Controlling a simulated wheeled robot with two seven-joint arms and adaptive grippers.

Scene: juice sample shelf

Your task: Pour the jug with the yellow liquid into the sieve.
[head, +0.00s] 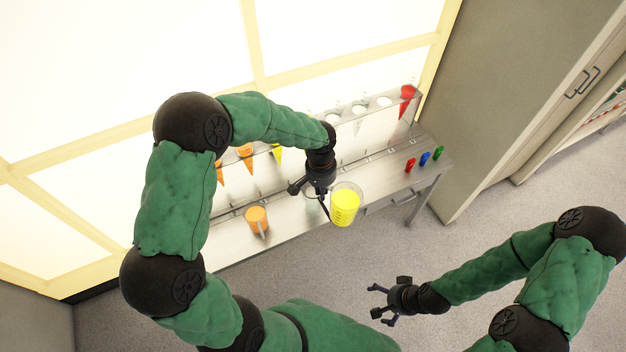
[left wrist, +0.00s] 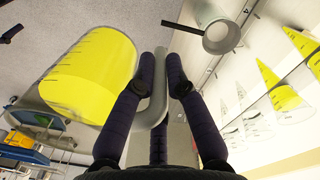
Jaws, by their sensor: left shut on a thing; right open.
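A clear jug with yellow liquid (head: 345,205) is held by its handle in my left gripper (head: 324,203), at the front edge of the shelf. In the left wrist view the jug (left wrist: 90,75) is large at the left, its pale handle (left wrist: 159,88) between the shut fingers (left wrist: 161,68). The liquid is inside it. A pale, empty-looking round vessel (left wrist: 222,37) shows beyond the fingers; I cannot tell whether it is the sieve. In the head view my gripper partly hides that area. My right gripper (head: 378,302) is open and empty above the floor.
A metal shelf (head: 432,162) carries a jug with orange liquid (head: 257,219) and small red, blue (head: 425,158) and green items. Its raised rack holds coloured and clear cones, with a red cone (head: 406,98) at the right end. A tall cabinet (head: 500,90) stands right. Floor in front is clear.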

